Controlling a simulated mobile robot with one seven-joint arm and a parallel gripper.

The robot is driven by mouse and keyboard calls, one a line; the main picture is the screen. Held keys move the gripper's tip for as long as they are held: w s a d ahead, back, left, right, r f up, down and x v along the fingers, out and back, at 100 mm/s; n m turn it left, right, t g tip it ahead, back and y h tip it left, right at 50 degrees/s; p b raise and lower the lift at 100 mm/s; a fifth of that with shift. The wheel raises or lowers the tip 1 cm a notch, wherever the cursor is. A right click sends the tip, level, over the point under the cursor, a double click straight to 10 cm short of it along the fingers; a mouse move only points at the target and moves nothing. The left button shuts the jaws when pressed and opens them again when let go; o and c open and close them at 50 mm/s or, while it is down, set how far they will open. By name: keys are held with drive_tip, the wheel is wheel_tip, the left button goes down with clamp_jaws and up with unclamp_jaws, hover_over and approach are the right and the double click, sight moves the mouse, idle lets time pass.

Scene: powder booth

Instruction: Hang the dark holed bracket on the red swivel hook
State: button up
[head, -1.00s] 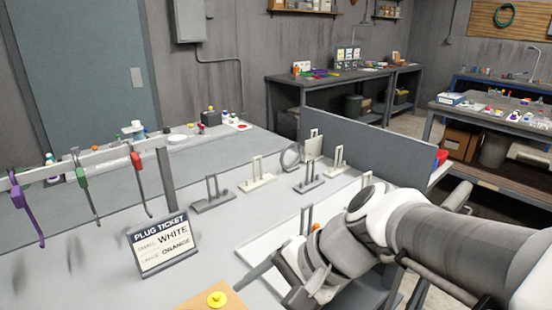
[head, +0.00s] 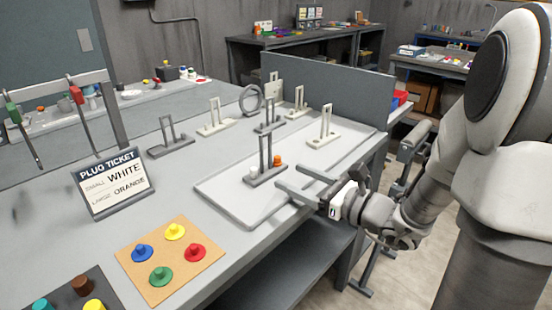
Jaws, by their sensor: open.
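A dark bracket (head: 265,152) with a tall upright loop stands on the light grey tray (head: 222,200). A white plug (head: 253,172) and an orange plug (head: 277,160) sit at its base, one on each side of the upright. My gripper (head: 287,178) is open and empty, its fingers pointing left, just in front and right of this bracket; contact cannot be told. Another dark bracket (head: 170,148) and a dark one (head: 269,128) stand on the table behind. The red swivel hook (head: 76,95) hangs from the rail at left, beside a green hook (head: 13,113).
Light brackets (head: 323,143) stand on the tray and behind it. A grey panel (head: 325,90) edges the table at the back. A plug ticket (head: 115,183) reads small white, large orange. A tan board (head: 148,252) holds coloured plugs. Bare table lies between ticket and tray.

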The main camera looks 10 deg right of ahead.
sight(266, 171)
drive_tip(key=shift+w+d+f+m+t+h, duration=0.15)
drive_tip(key=shift+d+m+t, duration=0.1)
drive_tip(key=shift+d, duration=0.15)
drive_tip(key=shift+w+d+f+m+t+h, duration=0.1)
drive_tip(key=shift+w+d+m+t+h, duration=0.1)
drive_tip(key=shift+d+m, duration=0.15)
drive_tip(key=shift+w+d+f+m+t+h, duration=0.1)
drive_tip(key=shift+d+f+m+t+h, duration=0.1)
drive_tip(key=shift+d, duration=0.25)
drive_tip(key=b+x, duration=0.2)
drive_tip(key=x, duration=1.1)
drive_tip(key=shift+s+a+r, duration=0.1)
drive_tip(key=shift+r, duration=0.05)
clamp_jaws()
